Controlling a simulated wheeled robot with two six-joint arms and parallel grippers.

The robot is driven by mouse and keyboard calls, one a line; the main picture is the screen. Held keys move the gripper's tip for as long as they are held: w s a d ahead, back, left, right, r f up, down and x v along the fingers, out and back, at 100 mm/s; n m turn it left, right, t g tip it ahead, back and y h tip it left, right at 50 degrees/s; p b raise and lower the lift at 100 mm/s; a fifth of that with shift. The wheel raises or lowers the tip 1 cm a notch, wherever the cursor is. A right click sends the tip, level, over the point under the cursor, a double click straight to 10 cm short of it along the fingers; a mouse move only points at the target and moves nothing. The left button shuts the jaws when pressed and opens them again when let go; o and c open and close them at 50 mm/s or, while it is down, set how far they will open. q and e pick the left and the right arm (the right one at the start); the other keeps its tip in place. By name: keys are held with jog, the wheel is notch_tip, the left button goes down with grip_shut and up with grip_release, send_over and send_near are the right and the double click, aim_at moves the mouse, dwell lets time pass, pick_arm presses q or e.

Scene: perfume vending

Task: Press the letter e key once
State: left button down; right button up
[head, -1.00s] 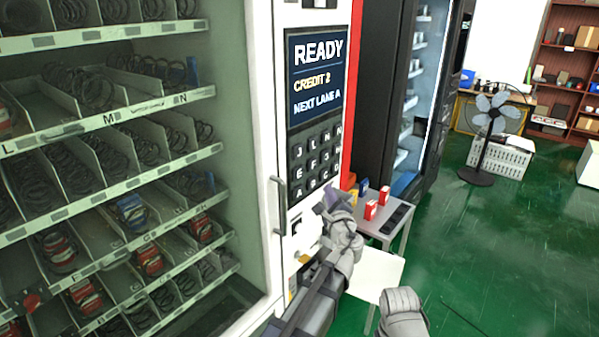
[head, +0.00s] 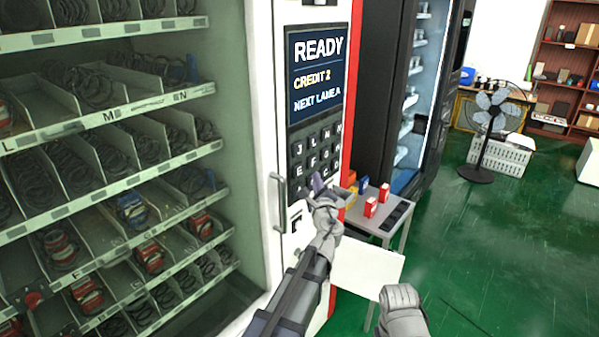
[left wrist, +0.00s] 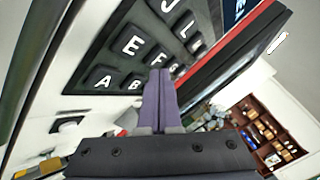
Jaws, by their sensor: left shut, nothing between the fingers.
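The letter e key (head: 297,170) is at the left end of the keypad's middle row, above the A key, on the white vending machine. The e key also shows large in the left wrist view (left wrist: 130,45), uncovered. My left gripper (head: 318,181) is shut and empty, its purple fingers in front of the lower keypad. In the left wrist view the fingertips (left wrist: 160,74) overlap the area by the F and B keys, to the right of and below the e key. I cannot tell whether they touch the keypad. My right gripper's fingers are not in view.
The screen (head: 317,75) above the keypad reads READY, CREDIT 2, NEXT LANE A. A vertical metal handle (head: 279,203) stands out left of the keypad. A small table (head: 385,231) with coloured boxes is to the right.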

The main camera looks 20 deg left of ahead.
aim_at(303, 168)
pick_arm(q)
jog(key=shift+w+a, duration=0.3)
jog(key=shift+a, duration=0.5)
jog(key=shift+w+a, duration=0.3)
jog(key=shift+a, duration=0.5)
jog(key=shift+a, duration=0.15)
dwell(0.8)
jog(key=shift+w+a, duration=0.15)
jog(key=shift+a, duration=0.15)
jog(key=shift+w+a, duration=0.15)
jog(key=shift+a, duration=0.25)
dwell(0.8)
jog(key=shift+d, duration=0.1)
jog(key=shift+s+d, duration=0.35)
jog(key=shift+d, duration=0.35)
jog(key=shift+d, duration=0.15)
jog(key=d, duration=0.1)
jog(key=s+d, duration=0.1)
jog(key=d, duration=0.2)
jog(key=shift+s+d, duration=0.2)
jog(key=shift+s, duration=0.15)
